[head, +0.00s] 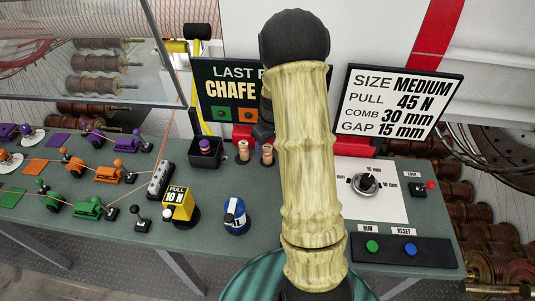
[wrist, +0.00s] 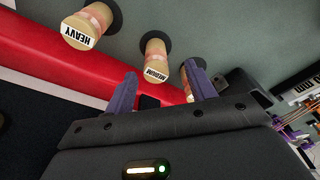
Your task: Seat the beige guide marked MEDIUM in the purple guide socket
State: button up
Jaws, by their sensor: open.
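The beige guide marked MEDIUM (wrist: 155,62) stands in a dark round holder in the wrist view, its label facing the camera. My gripper (wrist: 161,80) is open, with one purple finger on either side of the space in front of this guide. Nothing is held between the fingers. My arm hides the gripper there. A purple square pad (head: 55,139) and a purple fixture (head: 95,138) are in the back row at left; I cannot tell which part is the socket.
The guide marked HEAVY (wrist: 82,30) stands left of MEDIUM in the wrist view. A third guide (wrist: 188,78) is partly behind the right finger. A black box (head: 206,153) with a purple-topped piece, a yellow PULL block (head: 178,203) and a blue-white knob (head: 236,217) occupy the bench.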

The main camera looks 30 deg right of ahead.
aim_at(267, 147)
jog(key=shift+w+d+f+p, duration=0.1)
jog(key=shift+w+f+p, duration=0.2)
jog(key=shift+f, duration=0.5)
jog(key=shift+w+d+f+p, duration=0.15)
jog(key=shift+f+p, duration=0.3)
jog(key=shift+f, duration=0.4)
jog(key=shift+w+a+f+p, duration=0.1)
jog(key=shift+w+f+p, duration=0.2)
jog(key=shift+f, duration=0.5)
jog(key=shift+s, duration=0.1)
jog(key=c, duration=1.1)
